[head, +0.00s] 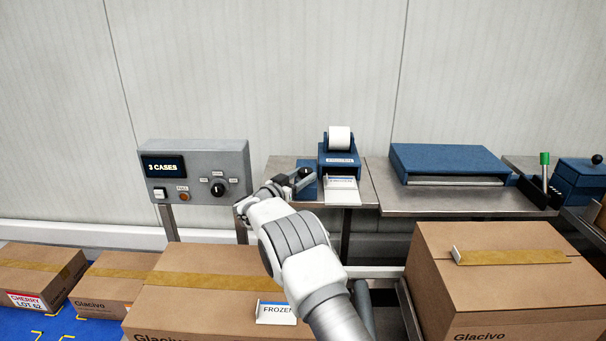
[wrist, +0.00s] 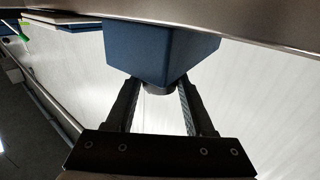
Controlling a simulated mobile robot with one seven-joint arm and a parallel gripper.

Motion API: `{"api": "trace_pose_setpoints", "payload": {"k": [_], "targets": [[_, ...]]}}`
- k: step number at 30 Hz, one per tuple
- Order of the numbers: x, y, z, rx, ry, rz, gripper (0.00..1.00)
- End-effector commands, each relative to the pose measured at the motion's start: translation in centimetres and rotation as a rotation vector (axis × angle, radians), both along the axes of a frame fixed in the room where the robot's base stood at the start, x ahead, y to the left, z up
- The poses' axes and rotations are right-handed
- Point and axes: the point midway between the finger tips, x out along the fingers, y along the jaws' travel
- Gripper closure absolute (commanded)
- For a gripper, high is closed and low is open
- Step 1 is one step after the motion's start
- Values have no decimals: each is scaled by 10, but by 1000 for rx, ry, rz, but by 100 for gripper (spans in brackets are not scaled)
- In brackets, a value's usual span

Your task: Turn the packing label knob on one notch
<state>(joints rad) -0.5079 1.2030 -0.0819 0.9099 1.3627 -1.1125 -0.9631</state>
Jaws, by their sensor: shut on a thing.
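A small blue box (head: 308,192) stands beside the blue label printer (head: 340,160) on a steel shelf. In the wrist view the blue box (wrist: 160,50) fills the top middle, with a dark round knob (wrist: 159,88) on its face. My gripper (wrist: 159,95) is shut on this knob, one finger on each side of it. In the head view my gripper (head: 302,177) is at the blue box and hides most of the knob. The knob's pointer and any marks around it cannot be made out.
A grey panel (head: 240,160) at left shows "3 CASES" and has its own black knob (head: 218,188). A printed label (head: 341,184) hangs from the printer. Cartons (head: 200,305) stand in front below my arm, and a large one (head: 490,285) at right.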

Motion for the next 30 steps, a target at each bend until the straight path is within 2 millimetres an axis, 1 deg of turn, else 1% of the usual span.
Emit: {"api": "trace_pose_setpoints", "payload": {"k": [10,27,28,30], "targets": [[1,0,2,1,-4,-74,100],[2,0,3,-2,-6,-89,100],[2,0,3,-2,-6,-89,43],[2,0,3,-2,-6,-90,30]]}}
